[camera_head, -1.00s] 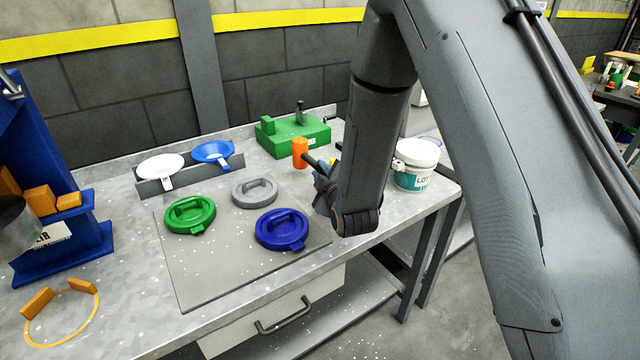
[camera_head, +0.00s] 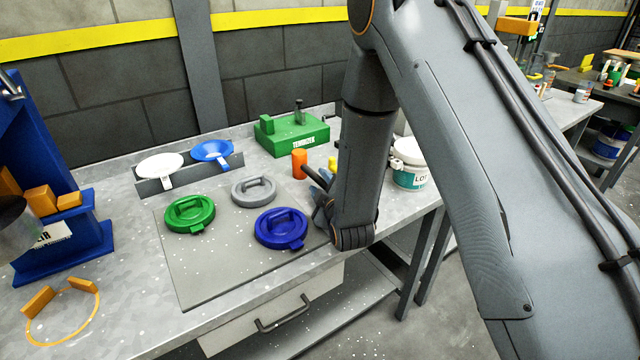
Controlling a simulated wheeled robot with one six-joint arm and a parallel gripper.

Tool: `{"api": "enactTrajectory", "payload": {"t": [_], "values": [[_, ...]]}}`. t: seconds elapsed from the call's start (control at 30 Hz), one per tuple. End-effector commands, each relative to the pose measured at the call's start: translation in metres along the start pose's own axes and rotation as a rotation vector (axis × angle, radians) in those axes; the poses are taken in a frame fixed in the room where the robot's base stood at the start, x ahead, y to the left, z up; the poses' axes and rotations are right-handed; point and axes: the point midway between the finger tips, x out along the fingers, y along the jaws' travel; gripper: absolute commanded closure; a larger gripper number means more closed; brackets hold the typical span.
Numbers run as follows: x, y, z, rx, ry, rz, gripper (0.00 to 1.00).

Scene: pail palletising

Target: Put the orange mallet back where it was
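The orange mallet (camera_head: 299,164) has an orange head and a dark handle that slants down to the right toward my gripper (camera_head: 322,190). The head stands upright in front of the green block marked TENSIONER (camera_head: 293,137), near the back of the workbench. My gripper is largely hidden behind my own arm link. Only some blue and dark parts of it show beside the handle, so I cannot see its fingers or whether they close on the handle. I cannot tell whether the mallet head touches the bench.
Green (camera_head: 190,214), grey (camera_head: 254,191) and dark blue (camera_head: 281,229) lids lie on a grey mat (camera_head: 220,270). White and blue paddles stand in a rack (camera_head: 190,178). An orange ring (camera_head: 62,312) lies front left.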

Motion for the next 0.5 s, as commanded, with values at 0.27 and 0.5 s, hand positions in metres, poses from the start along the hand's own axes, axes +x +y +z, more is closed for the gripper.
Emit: {"api": "enactTrajectory", "payload": {"t": [0.27,0.5], "values": [[-0.002,0.001,-0.001,0.000,0.000,0.000,0.64],[-0.036,0.000,0.000,0.000,0.000,-0.001,0.64]]}}
